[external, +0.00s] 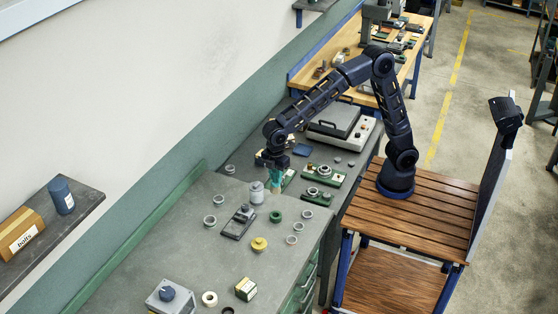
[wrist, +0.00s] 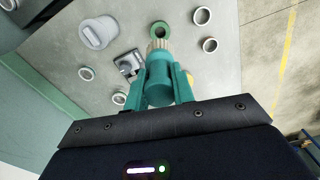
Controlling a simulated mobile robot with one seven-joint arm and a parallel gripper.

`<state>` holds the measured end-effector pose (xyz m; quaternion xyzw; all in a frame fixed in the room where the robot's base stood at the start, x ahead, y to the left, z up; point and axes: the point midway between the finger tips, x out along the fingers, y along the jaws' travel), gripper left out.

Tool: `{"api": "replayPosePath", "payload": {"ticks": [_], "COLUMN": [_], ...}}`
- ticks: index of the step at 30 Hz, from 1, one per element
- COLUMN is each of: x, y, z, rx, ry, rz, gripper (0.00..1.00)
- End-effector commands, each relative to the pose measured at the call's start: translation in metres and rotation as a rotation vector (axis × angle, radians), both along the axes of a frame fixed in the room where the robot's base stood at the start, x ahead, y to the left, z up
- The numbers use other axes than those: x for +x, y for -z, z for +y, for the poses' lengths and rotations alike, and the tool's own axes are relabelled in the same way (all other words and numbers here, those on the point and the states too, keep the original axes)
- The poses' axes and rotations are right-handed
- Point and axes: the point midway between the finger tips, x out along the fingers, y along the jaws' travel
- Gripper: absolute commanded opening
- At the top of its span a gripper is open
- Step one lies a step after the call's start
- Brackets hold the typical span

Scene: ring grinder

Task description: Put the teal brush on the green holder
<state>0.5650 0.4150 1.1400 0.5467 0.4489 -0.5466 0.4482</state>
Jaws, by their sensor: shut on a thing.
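My gripper (external: 275,172) is shut on the teal brush (wrist: 158,76) and holds it over the grey bench. In the wrist view the brush lies between the two teal fingers, its pale bristle end (wrist: 158,44) pointing away from me. In the external view the brush (external: 275,183) hangs roughly upright below the gripper. The green holder (external: 276,216) is a small green ring on the bench, apart from the brush and a little nearer the camera. It also shows in the wrist view (wrist: 162,27), just beyond the bristles.
A light grey lidded pot (external: 256,193) stands close left of the brush. A dark grey device (external: 238,222), a yellow knob (external: 259,244) and several grey rings (external: 292,240) lie around the holder. Green boards (external: 319,194) lie to the right on the bench behind.

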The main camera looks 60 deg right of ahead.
Motion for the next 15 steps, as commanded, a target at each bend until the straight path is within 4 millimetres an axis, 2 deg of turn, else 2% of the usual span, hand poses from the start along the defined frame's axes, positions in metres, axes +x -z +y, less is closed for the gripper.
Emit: {"api": "replayPosePath", "payload": {"ticks": [3,9,15], "x": [-0.001,0.000,-0.001], "y": [0.028,0.069,0.091], "z": [0.000,0.000,0.001], "rx": [-0.003,-0.002,-0.001], "ry": [-0.001,0.000,0.000], "rz": [0.003,0.002,0.001], "gripper": [0.00,0.00,0.00]}}
